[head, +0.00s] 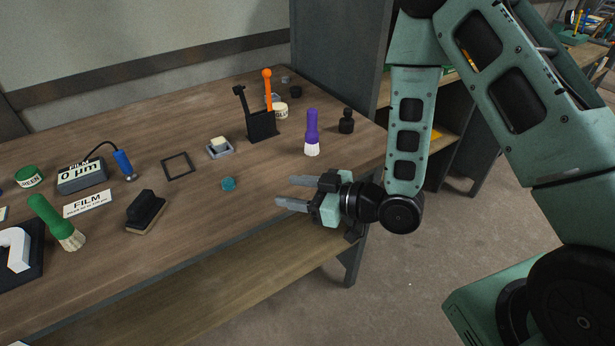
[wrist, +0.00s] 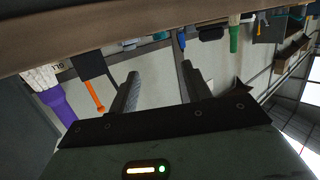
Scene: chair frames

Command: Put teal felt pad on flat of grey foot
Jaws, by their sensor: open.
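A small teal piece (head: 228,184), which looks like the felt pad, lies on the wooden bench near its front edge. A grey square piece (head: 219,152) with a cream block (head: 219,142) on top sits farther back; I cannot tell whether it is the grey foot. My gripper (head: 284,191) is open and empty, to the right of the teal piece and apart from it, near the front edge. Its two fingers point left. The wrist view shows the spread fingers (wrist: 160,82) with nothing between them; I cannot clearly make out the pad there.
A purple-handled brush (head: 312,130) and a black knob (head: 346,121) stand behind my gripper. A black holder (head: 261,126) with an orange tool (head: 267,84) stands farther back. A black frame (head: 178,166) and a black block brush (head: 146,211) lie left. Bare wood surrounds the teal piece.

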